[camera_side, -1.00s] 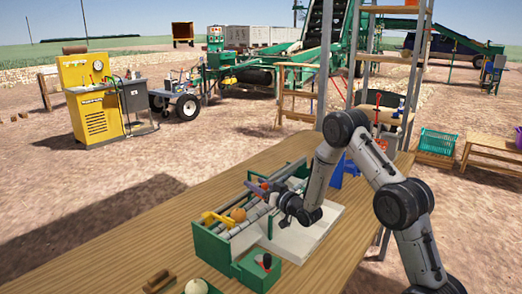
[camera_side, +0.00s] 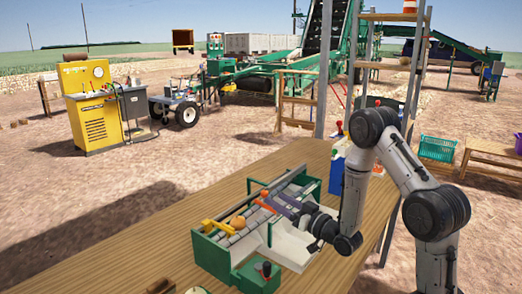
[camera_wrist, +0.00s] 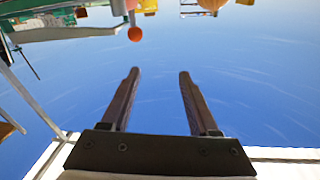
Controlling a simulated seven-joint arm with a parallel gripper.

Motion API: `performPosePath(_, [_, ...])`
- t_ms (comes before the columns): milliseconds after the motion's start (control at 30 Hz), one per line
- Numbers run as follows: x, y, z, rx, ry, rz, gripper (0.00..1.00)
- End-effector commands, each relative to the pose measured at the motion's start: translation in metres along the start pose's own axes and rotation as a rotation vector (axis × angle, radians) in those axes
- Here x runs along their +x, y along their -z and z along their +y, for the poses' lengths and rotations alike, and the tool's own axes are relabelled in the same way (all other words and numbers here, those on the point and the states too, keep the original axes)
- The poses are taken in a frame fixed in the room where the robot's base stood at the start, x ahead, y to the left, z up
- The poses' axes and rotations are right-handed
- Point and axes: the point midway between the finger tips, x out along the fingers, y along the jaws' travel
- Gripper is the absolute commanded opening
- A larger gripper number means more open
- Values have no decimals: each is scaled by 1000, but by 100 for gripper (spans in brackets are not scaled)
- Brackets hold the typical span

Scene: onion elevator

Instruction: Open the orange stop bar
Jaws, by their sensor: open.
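The green sorter (camera_side: 213,254) with grey rollers stands on the wooden table. A thin orange piece (camera_side: 266,206), which looks like the orange stop bar, lies across the rollers right by my fingertips. My gripper (camera_side: 277,199) is open above the rollers and seems empty; I cannot tell whether it touches the bar. In the wrist view the two fingers of my gripper (camera_wrist: 158,74) are apart with nothing between them. An orange ball knob (camera_wrist: 135,34) on a short stem shows beyond them, slightly left.
The wooden table (camera_side: 130,250) is clear to the left.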

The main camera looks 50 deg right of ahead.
Motion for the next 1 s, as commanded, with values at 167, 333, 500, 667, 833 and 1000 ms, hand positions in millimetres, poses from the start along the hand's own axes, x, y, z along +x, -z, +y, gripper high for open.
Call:
performPosePath(167, [6,28,-19,-22,43,60,61])
performPosePath(333, [11,54,-36,-44,75,101,61])
performPosePath(500, [14,79,-54,-67,106,134,61])
performPosePath(667, [15,102,-72,-93,126,143,61])
performPosePath(833, [14,126,-92,-123,143,138,61])
performPosePath(1000, [9,148,-110,-151,149,114,61])
